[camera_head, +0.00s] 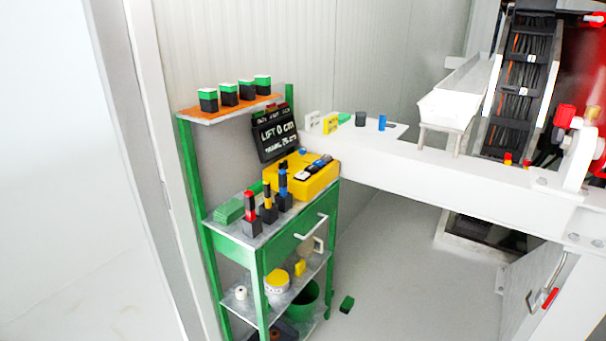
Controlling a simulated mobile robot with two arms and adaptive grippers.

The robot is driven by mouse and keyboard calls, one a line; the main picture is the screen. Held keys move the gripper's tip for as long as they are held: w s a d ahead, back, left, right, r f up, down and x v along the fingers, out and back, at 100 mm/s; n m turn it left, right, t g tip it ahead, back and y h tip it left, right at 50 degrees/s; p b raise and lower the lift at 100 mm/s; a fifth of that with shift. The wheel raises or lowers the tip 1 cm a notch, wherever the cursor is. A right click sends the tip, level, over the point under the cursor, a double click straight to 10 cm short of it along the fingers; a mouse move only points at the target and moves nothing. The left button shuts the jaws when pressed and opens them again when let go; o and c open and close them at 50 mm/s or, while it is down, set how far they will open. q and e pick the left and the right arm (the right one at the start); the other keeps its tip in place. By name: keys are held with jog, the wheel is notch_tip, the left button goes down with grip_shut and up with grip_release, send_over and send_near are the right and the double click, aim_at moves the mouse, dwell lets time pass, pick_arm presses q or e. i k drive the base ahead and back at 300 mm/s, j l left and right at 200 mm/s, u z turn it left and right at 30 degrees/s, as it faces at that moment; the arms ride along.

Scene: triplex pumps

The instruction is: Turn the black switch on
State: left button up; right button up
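I cannot pick out a black switch for certain. A small black cylinder (361,119) stands on the white beam, beside a blue one (382,122). Three upright pieces on dark bases stand on the green cart's top: one red and black (250,208), one yellow and black (268,203), one blue and black (283,186). A black sign (275,135) with white "LIFT 0 CM" lettering leans behind them. Neither of my grippers is in view.
The green cart (262,243) holds a yellow bin (318,184) and lower shelves. Several green-topped black blocks sit on an orange shelf (205,114). The white beam (460,184) runs right toward red machinery (580,70).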

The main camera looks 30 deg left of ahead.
aim_at(283, 164)
jog(key=i+j+u, duration=0.15)
jog(key=u, duration=0.7)
